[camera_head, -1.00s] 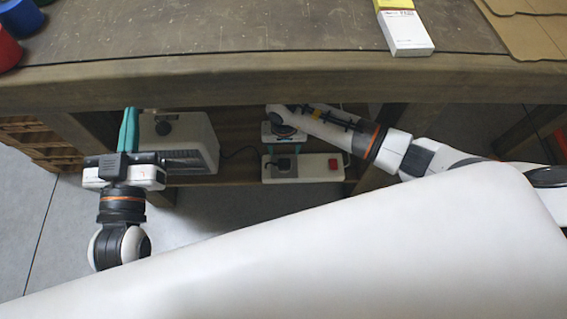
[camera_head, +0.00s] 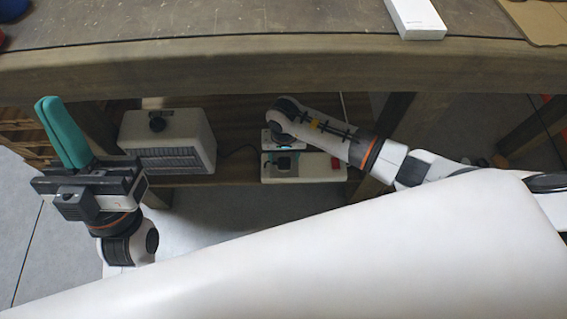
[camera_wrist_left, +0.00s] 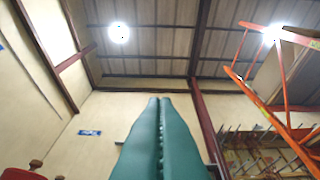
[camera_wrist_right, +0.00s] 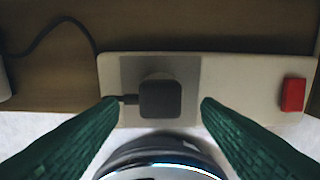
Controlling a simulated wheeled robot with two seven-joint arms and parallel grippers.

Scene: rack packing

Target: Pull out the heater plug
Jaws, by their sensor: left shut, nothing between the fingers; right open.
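The heater (camera_head: 167,142) is a white box with a dark grille and a knob, on the shelf under the table. Its dark cable runs right to a black plug (camera_wrist_right: 160,99), seated on the grey patch of a white power strip (camera_wrist_right: 233,85) with a red switch (camera_wrist_right: 293,94). In the right wrist view my right gripper (camera_wrist_right: 155,101) is open, its green fingers either side of the plug with gaps between.
The table's thick front edge (camera_head: 280,68) overhangs the shelf. A white box (camera_head: 416,18) lies on the tabletop at the right. A wooden leg (camera_head: 402,130) stands behind my right arm. Open floor lies in front of the shelf at the left.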

